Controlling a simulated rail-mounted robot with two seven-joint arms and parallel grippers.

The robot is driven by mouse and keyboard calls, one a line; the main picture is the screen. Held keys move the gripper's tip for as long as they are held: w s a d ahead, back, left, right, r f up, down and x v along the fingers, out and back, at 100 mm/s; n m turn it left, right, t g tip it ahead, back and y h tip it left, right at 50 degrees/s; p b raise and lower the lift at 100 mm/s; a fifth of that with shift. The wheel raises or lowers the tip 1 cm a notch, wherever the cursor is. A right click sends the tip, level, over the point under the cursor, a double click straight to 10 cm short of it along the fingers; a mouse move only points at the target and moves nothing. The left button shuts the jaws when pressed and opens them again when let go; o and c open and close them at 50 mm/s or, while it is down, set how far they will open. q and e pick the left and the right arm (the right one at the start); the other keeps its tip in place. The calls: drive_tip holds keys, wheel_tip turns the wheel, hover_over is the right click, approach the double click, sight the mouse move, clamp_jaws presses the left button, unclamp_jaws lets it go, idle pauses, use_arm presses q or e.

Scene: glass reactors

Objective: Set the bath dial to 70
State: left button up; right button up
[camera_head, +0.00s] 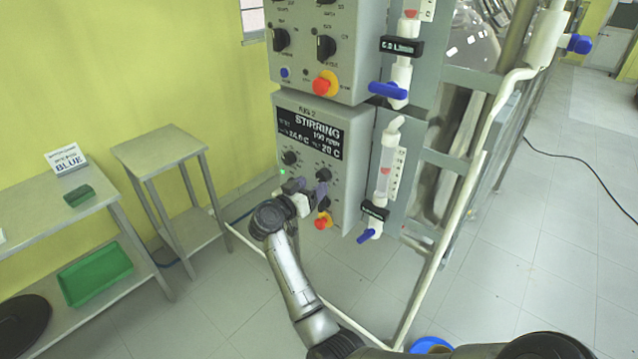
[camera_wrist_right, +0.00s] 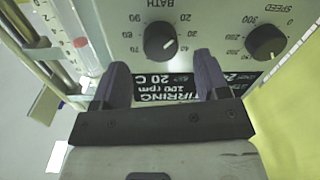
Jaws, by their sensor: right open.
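The bath dial (camera_head: 323,174) is a black knob on the lower grey control panel (camera_head: 347,187). The panel's dark display (camera_head: 311,130) reads STIRRING, 100 rpm and 20 C. My right gripper (camera_head: 309,188) is in front of the panel, just below the dial. In the right wrist view its two purple fingers (camera_wrist_right: 160,73) are open and empty, apart from the dial, which lies beyond and between their tips. My left gripper is not in view.
The speed dial (camera_wrist_right: 265,42) sits beside the bath dial. A red-yellow emergency button (camera_head: 323,220) is close below my right gripper. A glass column with a blue valve (camera_head: 367,236) stands right of the panel. A small table (camera_head: 157,146) is at left.

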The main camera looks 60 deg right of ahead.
sight(321, 179)
drive_tip(key=shift+s+d+b, duration=0.2)
drive_tip(key=shift+d+b, duration=0.15)
drive_tip(key=shift+d, duration=1.6)
drive_tip(key=c, duration=0.9)
